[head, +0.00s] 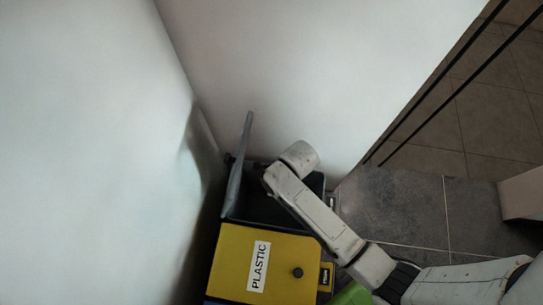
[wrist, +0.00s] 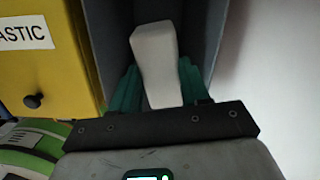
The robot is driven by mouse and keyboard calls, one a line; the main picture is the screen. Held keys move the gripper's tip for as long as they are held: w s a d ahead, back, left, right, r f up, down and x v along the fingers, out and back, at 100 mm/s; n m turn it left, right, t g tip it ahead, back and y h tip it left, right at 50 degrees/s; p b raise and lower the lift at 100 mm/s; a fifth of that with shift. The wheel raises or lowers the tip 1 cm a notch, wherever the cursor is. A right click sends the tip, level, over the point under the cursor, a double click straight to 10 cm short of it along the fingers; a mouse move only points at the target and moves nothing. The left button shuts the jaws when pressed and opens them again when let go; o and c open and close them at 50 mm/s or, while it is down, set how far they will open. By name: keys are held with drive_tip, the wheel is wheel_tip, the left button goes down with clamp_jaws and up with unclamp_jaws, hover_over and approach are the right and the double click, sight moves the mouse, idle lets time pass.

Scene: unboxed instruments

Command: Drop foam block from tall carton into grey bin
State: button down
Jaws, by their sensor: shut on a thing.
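The grey bin (head: 262,208) stands in the corner with its lid (head: 239,165) raised at the left. My arm reaches over its opening in the head view, where the wrist hides the gripper's fingers. In the wrist view my gripper (wrist: 158,88) has green fingers shut on a pale, off-white foam block (wrist: 155,55), one on each side. The block's far end points into the dark grey bin, between its walls (wrist: 207,28). I cannot tell how far the block is above the bin's floor. The tall carton is not in view.
A yellow bin (head: 229,266) labelled PLASTIC, with a dark knob, stands directly beside the grey bin. White walls (head: 290,70) close in behind and at the left. A green object (head: 350,294) lies below my arm. Dark tiled floor (head: 400,205) is free at the right.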

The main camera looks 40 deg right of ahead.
drive_tip(key=shift+w+f, duration=0.15)
drive_tip(key=shift+w, duration=0.15)
wheel_tip(320, 180, down, 6)
drive_tip(key=b, duration=0.6)
drive_tip(key=shift+b, duration=0.3)
drive_tip(key=shift+r, duration=0.2)
drive_tip(key=shift+c, duration=2.4)
unclamp_jaws()
drive_tip(key=shift+r, duration=0.1)
drive_tip(key=r+p, duration=0.1)
drive_tip(key=r, duration=0.2)
drive_tip(key=r+p, duration=0.1)
drive_tip(key=r, duration=0.3)
drive_tip(key=s+d+r+p, duration=0.1)
drive_tip(key=r, duration=0.2)
drive_tip(key=shift+r, duration=0.25)
